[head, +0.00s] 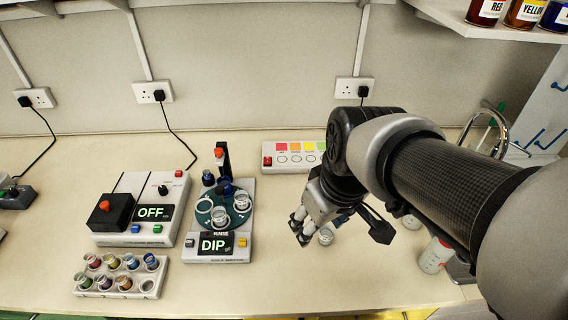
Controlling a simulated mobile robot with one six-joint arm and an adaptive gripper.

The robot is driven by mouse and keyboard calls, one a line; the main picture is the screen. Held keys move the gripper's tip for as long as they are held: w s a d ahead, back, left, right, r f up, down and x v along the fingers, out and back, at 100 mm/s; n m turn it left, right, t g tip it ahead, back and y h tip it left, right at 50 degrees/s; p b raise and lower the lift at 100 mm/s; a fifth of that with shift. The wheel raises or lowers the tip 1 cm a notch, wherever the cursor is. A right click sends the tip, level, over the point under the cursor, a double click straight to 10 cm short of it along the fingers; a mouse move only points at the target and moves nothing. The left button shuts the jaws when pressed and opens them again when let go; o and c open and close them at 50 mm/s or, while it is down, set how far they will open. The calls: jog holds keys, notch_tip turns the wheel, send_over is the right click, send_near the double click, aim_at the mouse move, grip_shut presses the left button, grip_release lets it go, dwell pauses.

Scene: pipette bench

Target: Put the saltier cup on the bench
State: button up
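Several small clear cups are in the head view. One cup (326,236) stands on the bench (330,280) just below and right of my gripper's fingers. Two more cups, one in front (220,216) and one behind (242,201), sit on the round plate of the device marked DIP. Another cup (411,222) stands on the bench to the right, partly behind my arm. My gripper (300,229) is low over the bench, just right of the DIP device. Its fingers are partly hidden, and I see nothing held between them. Which cup is saltier does not show.
The DIP device (216,255) stands left of my gripper, beside a box reading OFF (122,225). A rack (110,292) holds several coloured vials. A panel with coloured squares (287,168) lies behind. A beaker with red marks (435,256) stands right. The bench front centre is clear.

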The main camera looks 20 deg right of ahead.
jog(key=s+a+r+m+t, duration=0.1)
jog(key=s+a+r+m, duration=0.1)
jog(key=s, duration=0.5)
jog(key=shift+a, duration=0.5)
dwell(0.6)
